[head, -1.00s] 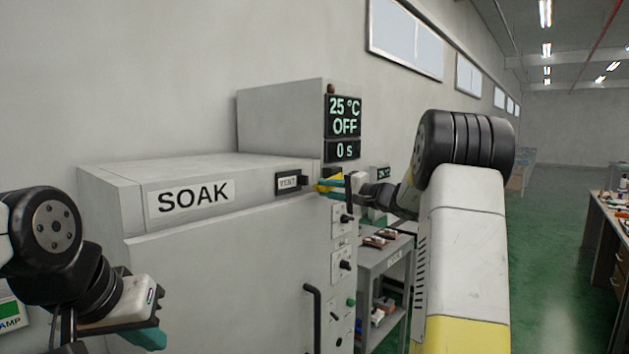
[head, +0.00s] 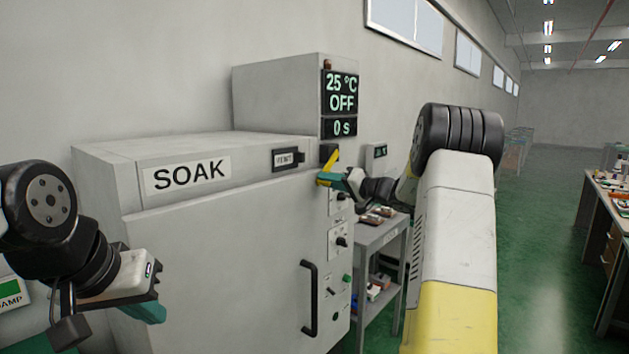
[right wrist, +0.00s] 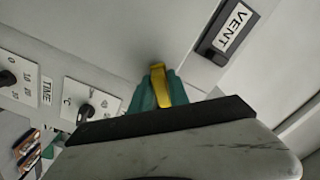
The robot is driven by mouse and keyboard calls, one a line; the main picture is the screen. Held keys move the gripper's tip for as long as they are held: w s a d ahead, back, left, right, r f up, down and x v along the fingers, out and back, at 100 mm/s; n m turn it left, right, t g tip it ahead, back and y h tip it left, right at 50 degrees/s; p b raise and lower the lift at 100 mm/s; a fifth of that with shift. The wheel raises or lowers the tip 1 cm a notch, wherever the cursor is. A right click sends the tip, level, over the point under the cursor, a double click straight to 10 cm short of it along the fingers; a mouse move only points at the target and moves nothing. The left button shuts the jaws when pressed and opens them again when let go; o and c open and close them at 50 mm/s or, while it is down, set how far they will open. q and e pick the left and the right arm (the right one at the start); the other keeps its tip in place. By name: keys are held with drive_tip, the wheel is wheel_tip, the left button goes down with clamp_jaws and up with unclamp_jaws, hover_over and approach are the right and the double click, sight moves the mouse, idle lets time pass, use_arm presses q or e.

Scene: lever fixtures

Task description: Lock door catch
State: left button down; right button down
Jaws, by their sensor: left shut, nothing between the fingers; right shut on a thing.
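The grey oven marked SOAK (head: 230,250) has its door facing me, and the door looks closed. The yellow catch lever (head: 334,158) is at the door's upper right edge, beside the control column, and tilts upward. My right gripper (head: 328,179) is shut on the yellow lever, just below and right of the VENT slider. In the right wrist view the lever (right wrist: 158,76) sits between the teal fingers, which hide part of it. My left gripper (head: 152,308) is shut and empty at the lower left, in front of the oven.
The black door handle (head: 309,298) stands out below the catch. The VENT slider (head: 288,158) is just left of it. Knobs (head: 341,241) line the control column. A grey cart (head: 378,255) stands to the right, and a workbench (head: 608,210) farther right, across open green floor.

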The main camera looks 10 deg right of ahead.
drive_tip(key=shift+d+f, duration=0.1)
drive_tip(key=c, duration=1.4)
unclamp_jaws()
drive_tip(key=shift+o, duration=0.2)
drive_tip(key=v, duration=0.7)
drive_tip(key=shift+s+d, duration=0.2)
drive_tip(key=shift+s, duration=0.15)
drive_tip(key=s+a+n+g+h, duration=0.15)
drive_tip(key=s+a+g, duration=0.65)
drive_tip(key=s+a, duration=0.95)
drive_tip(key=s+d+f+h, duration=0.1)
drive_tip(key=s+f+h, duration=0.2)
drive_tip(key=s, duration=0.7)
drive_tip(key=s+d+f+n+h, duration=0.1)
drive_tip(key=s+d+f+h, duration=0.1)
drive_tip(key=s, duration=0.8)
drive_tip(key=shift+f+h, duration=0.65)
drive_tip(key=shift+h, duration=0.5)
